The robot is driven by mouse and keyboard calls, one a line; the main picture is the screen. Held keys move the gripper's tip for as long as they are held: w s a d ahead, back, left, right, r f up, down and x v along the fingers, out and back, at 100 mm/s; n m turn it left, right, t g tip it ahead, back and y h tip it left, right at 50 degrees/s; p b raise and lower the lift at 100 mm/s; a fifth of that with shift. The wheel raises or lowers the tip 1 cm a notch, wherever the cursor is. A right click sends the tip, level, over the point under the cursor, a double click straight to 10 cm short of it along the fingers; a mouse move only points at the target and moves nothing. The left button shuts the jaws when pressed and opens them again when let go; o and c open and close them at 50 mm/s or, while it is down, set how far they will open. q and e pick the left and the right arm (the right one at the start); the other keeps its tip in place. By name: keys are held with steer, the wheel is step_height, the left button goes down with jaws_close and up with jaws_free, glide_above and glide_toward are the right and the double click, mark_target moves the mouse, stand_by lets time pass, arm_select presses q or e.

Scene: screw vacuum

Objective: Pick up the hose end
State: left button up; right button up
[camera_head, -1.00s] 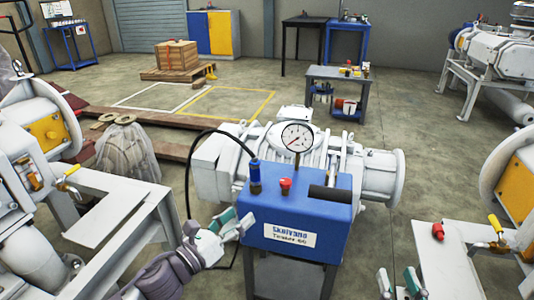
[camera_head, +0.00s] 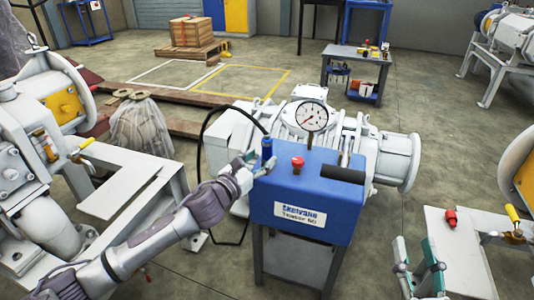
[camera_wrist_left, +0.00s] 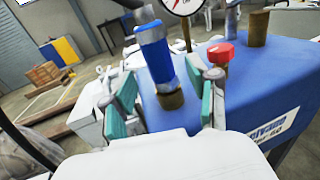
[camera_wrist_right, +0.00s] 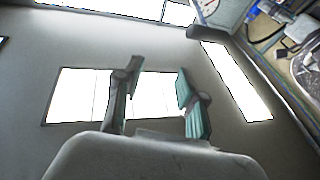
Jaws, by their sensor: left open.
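The hose end is a blue cylindrical fitting (camera_head: 268,150) standing upright in a brass port on the blue vacuum unit (camera_head: 318,213). A black hose (camera_head: 203,135) arches from its top to the left and down. In the left wrist view the blue hose end (camera_wrist_left: 155,56) stands beyond and between the fingers. My left gripper (camera_head: 250,163) is open at the unit's left edge, just left of the hose end; I cannot tell whether a finger touches it. My right gripper (camera_head: 420,262) is open and empty at the lower right; its open fingers also show in the right wrist view (camera_wrist_right: 157,95).
A white pump (camera_head: 398,158) stands behind. A light metal stand (camera_head: 455,245) with a red knob is beside my right gripper.

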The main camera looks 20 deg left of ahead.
mark_target(264, 157)
arm_select(q)
steer(key=x, duration=0.3)
steer(key=shift+w+d+b, duration=0.1)
steer(key=shift+w+b, duration=0.1)
steer(key=shift+b, duration=0.15)
jaws_close()
arm_select(e)
steer(key=r+t, duration=0.1)
steer(key=s+r, duration=0.1)
steer(key=r+t+y, duration=0.1)
steer(key=shift+s+a+r+t, duration=0.1)
steer(key=shift+s+r+t, duration=0.2)
